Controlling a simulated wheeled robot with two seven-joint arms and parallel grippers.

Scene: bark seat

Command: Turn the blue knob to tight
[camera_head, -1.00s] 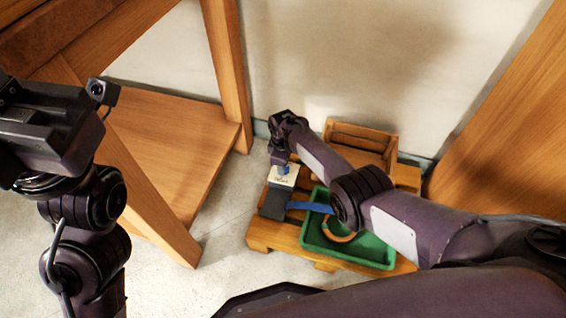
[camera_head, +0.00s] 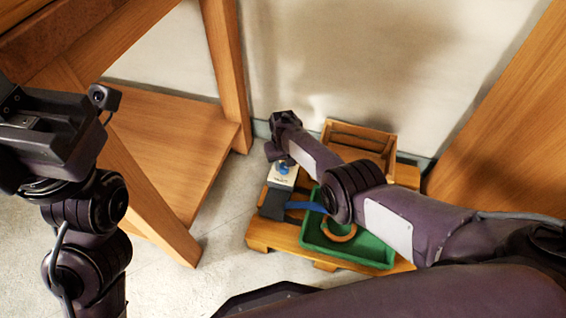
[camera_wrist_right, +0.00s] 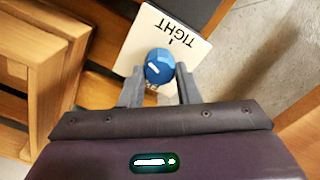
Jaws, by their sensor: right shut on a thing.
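The blue knob (camera_wrist_right: 160,66) sits on a white plate (camera_wrist_right: 190,35) in the right wrist view; it also shows in the head view (camera_head: 284,168). The plate reads TIGHT, upside down, beyond the knob, with a short tick beside the word. A second label on the near side is mostly hidden. A white mark on the knob's top lies at a slant, off the TIGHT tick. My right gripper (camera_wrist_right: 159,86) is shut on the knob, one finger on each side. My left gripper (camera_head: 40,130) is at the head view's left edge, its fingertips not visible.
The plate is on a low wooden stand (camera_head: 258,236) on the floor. Beside it are a green tray (camera_head: 375,255) with an orange ring (camera_head: 345,237), a blue strap (camera_head: 305,206) and a wooden box (camera_head: 360,134). A wooden table leg (camera_head: 228,75) stands left; a wall is behind.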

